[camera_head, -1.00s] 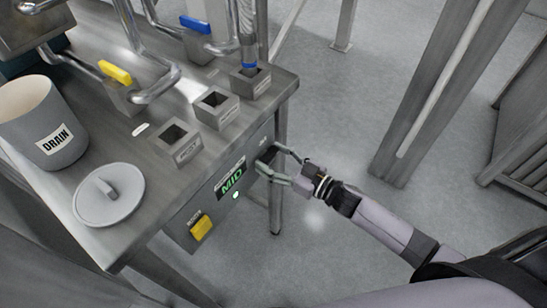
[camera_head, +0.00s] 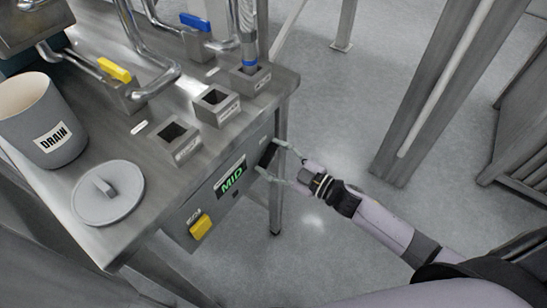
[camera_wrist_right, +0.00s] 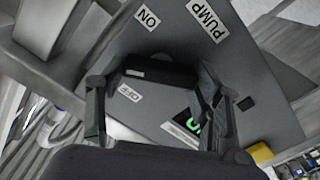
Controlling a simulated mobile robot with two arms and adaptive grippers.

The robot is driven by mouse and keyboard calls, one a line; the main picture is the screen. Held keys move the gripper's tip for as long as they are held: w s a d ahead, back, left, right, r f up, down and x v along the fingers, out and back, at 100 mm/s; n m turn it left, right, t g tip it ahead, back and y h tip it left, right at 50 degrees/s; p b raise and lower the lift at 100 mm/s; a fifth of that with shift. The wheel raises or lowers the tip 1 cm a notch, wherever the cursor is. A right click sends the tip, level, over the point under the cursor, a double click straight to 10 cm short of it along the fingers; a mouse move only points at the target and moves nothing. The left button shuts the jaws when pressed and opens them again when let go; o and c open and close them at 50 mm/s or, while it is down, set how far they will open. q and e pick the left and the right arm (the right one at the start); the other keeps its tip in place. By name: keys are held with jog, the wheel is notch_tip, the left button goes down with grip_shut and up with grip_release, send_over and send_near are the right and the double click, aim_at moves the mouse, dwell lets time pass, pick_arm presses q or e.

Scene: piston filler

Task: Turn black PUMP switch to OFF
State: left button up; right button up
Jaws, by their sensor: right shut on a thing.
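The black PUMP switch (camera_head: 268,155) is on the front panel of the steel table, right of the green MID display. In the right wrist view the switch (camera_wrist_right: 160,70) lies between the printed ON and OFF labels, close beside OFF (camera_wrist_right: 130,93). My right gripper (camera_head: 267,157) reaches in from the right with one finger on either side of the switch, shut on it. In the wrist view the right gripper's fingers (camera_wrist_right: 157,100) flank the switch, and the palm hides the lower part of the picture. My left gripper is not in view.
The MID display (camera_head: 231,179) and a yellow switch (camera_head: 201,227) are on the same panel. On the table are a DRAIN container (camera_head: 42,120), a round lid (camera_head: 107,196), square sockets (camera_head: 217,105) and pipes with valves. The floor right of the table is clear up to a grey post (camera_head: 420,95).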

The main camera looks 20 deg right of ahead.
jog(key=n+b, duration=0.1)
jog(key=n, duration=0.4)
jog(key=shift+f+n, duration=0.15)
jog(key=shift+n, duration=0.15)
jog(key=n+b, duration=0.2)
jog(key=n, duration=0.4)
jog(key=shift+s+f+b, duration=0.1)
jog(key=shift+b, duration=0.2)
jog(key=o, duration=1.2)
jog(key=shift+c, duration=0.2)
jog(key=v, duration=1.2)
